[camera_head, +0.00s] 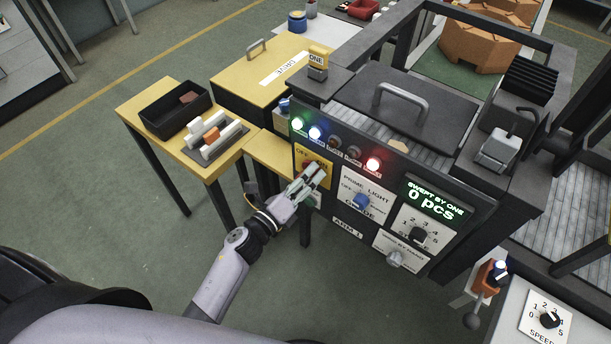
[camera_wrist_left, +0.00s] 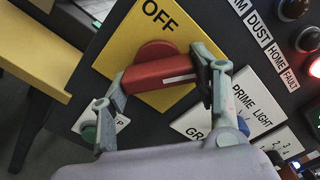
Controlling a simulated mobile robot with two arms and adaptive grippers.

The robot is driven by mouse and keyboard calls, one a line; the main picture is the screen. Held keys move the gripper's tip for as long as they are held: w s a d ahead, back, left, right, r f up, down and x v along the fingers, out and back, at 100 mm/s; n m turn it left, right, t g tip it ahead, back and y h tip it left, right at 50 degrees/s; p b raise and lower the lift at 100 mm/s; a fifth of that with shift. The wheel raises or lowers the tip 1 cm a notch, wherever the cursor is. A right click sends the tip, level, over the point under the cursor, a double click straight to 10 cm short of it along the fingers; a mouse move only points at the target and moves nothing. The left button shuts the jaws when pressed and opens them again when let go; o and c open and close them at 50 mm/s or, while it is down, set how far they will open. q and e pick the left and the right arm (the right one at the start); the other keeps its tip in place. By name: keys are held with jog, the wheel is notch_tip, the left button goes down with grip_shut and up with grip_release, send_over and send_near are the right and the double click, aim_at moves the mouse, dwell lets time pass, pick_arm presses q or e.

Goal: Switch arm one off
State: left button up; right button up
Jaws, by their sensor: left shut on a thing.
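A red rotary switch handle (camera_wrist_left: 150,76) sits on a yellow plate (camera_wrist_left: 118,52) marked OFF at its top. In the left wrist view the handle lies crosswise below the word OFF, its white stripe toward the right end. My left gripper (camera_wrist_left: 162,78) is shut on the handle, one finger at each end. In the head view the yellow plate (camera_head: 303,154) is at the upper left of the black control panel, and my left gripper (camera_head: 311,174) is at it, hiding most of the handle. The plate marked ARM 1 (camera_head: 347,228) is low on the panel. My right gripper is not in view.
A green button (camera_wrist_left: 89,132) is near my left finger. A yellow table (camera_head: 155,97) stands to the left.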

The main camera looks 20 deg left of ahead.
pick_arm(q)
jog(key=n+p, duration=0.1)
jog(key=n, duration=0.2)
jog(key=shift+r+n, duration=0.15)
jog(key=shift+n, duration=0.15)
jog(key=n+p, duration=0.1)
jog(key=n, duration=0.3)
jog(key=shift+n, duration=0.3)
jog(key=n+p, duration=0.1)
jog(key=n, duration=0.3)
jog(key=shift+r, duration=0.15)
jog(key=shift+n+p, duration=0.4)
jog(key=shift+n, duration=1.4)
jog(key=o, duration=1.1)
jog(key=shift+o, duration=0.2)
jog(key=shift+a, duration=0.1)
